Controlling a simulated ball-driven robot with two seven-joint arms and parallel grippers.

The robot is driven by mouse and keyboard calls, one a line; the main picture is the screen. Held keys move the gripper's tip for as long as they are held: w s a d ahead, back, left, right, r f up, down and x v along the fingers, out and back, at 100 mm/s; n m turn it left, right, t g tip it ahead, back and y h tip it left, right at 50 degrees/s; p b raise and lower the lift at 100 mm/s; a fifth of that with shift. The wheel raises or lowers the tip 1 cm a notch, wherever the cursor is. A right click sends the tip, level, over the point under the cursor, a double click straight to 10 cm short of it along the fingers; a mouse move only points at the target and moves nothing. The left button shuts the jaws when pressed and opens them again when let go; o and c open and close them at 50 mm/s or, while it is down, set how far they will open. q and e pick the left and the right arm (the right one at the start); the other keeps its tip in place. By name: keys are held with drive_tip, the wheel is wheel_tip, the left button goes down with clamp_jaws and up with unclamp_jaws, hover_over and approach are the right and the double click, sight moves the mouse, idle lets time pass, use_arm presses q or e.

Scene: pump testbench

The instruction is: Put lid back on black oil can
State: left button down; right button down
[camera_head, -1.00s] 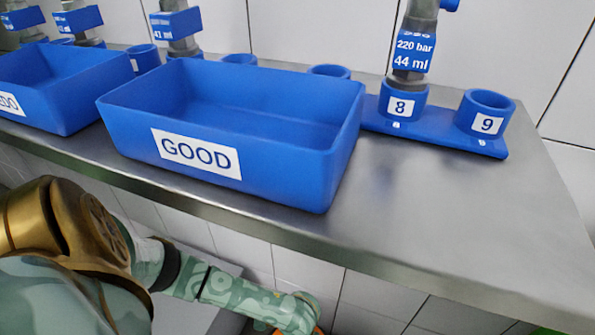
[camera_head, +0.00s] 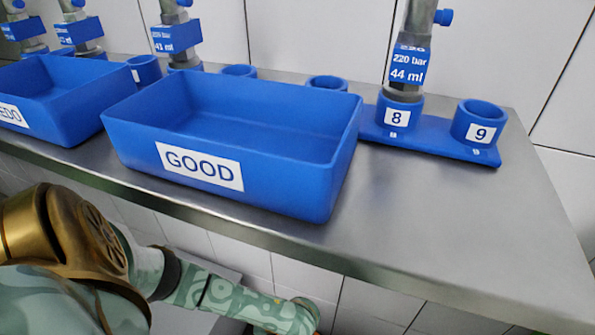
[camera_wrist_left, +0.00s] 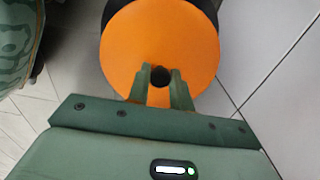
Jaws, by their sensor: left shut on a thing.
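A round orange lid (camera_wrist_left: 190,50) with a small dark knob (camera_wrist_left: 161,75) at its middle fills the upper centre of the left wrist view. My left gripper (camera_wrist_left: 161,82) has its two green fingers closed around the knob. Something black shows behind the lid's upper edge; I cannot tell whether it is the oil can. In the head view my left arm reaches to the bottom edge, below and in front of the bench, and its gripper is out of frame. My right gripper is not in view.
A steel bench (camera_head: 430,220) carries a blue GOOD bin (camera_head: 280,175), another blue bin (camera_head: 50,115) at left and a blue holder (camera_head: 440,142) with positions 8 and 9. The bench's right part is clear. White tiles (camera_wrist_left: 270,40) lie beside the lid.

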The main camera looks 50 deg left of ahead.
use_arm(q)
drive_tip(key=c, duration=0.7)
unclamp_jaws()
